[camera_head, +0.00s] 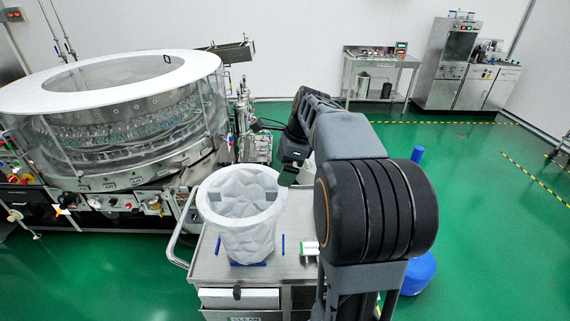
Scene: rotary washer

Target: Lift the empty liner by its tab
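The white translucent liner (240,222) stands upright and open at the top on the steel cart (212,268). Its walls look crumpled, and its inside looks empty. Two small grey patches show at its rim, a left tab (214,197) and a right tab (271,197). My gripper (286,179) is at the upper right of the rim, close to the right tab. I cannot tell whether it touches the liner. Its fingers are small and dark here, so their opening is unclear. My arm hides the cart's right part.
The round washer (110,125) stands at the left behind the cart. A cart handle (172,235) sticks out left. A steel table (380,60) and cabinets (465,80) stand far back. Green floor (480,230) is open at right.

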